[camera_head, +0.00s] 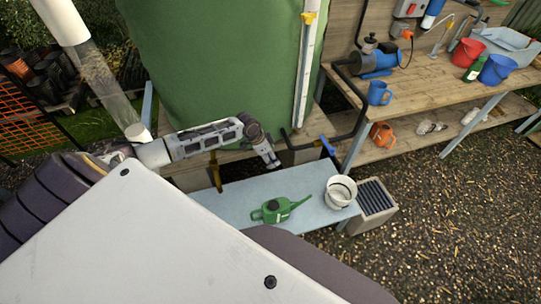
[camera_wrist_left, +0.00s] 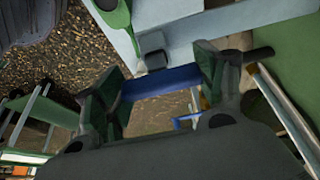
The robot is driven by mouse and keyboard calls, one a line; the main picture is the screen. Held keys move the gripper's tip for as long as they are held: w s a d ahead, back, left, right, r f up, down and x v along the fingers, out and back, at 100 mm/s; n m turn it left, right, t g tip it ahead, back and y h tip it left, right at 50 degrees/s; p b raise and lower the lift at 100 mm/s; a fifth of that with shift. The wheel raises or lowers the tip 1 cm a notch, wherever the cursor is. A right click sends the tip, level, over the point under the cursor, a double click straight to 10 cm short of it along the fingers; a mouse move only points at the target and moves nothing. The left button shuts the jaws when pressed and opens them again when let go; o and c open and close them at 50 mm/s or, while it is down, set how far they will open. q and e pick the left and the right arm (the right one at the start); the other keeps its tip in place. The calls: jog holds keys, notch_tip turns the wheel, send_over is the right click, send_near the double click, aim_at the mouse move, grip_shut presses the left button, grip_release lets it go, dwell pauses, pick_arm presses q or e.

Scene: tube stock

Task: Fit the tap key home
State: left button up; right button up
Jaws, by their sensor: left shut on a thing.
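My left gripper (camera_head: 268,157) reaches in from the left and hangs above the pale blue-grey bench, in front of the green tank. In the left wrist view, the gripper (camera_wrist_left: 160,85) has its two dark fingers closed on a blue bar (camera_wrist_left: 160,82), which appears to be the tap key. A dark block (camera_wrist_left: 151,50) shows just beyond the bar; I cannot tell whether they are joined. A blue lever (camera_head: 328,146) sits on the dark pipework to the right of the gripper, apart from it. Where the key would seat is not clear. My right gripper is out of view.
A green watering can (camera_head: 272,211) and a white bucket (camera_head: 340,191) stand on the bench (camera_head: 232,205). The green tank (camera_head: 215,70) rises behind. A wooden workbench (camera_head: 425,92) at the right holds a blue pump (camera_head: 374,60), a blue mug (camera_head: 378,93) and buckets. Gravel at the lower right is clear.

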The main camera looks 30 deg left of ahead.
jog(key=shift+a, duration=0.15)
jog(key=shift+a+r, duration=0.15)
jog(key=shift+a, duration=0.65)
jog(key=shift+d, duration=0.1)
pick_arm(q)
jog(key=o, duration=0.9)
jog(key=shift+o, duration=1.1)
jog(key=shift+v, duration=0.9)
jog(key=v, duration=1)
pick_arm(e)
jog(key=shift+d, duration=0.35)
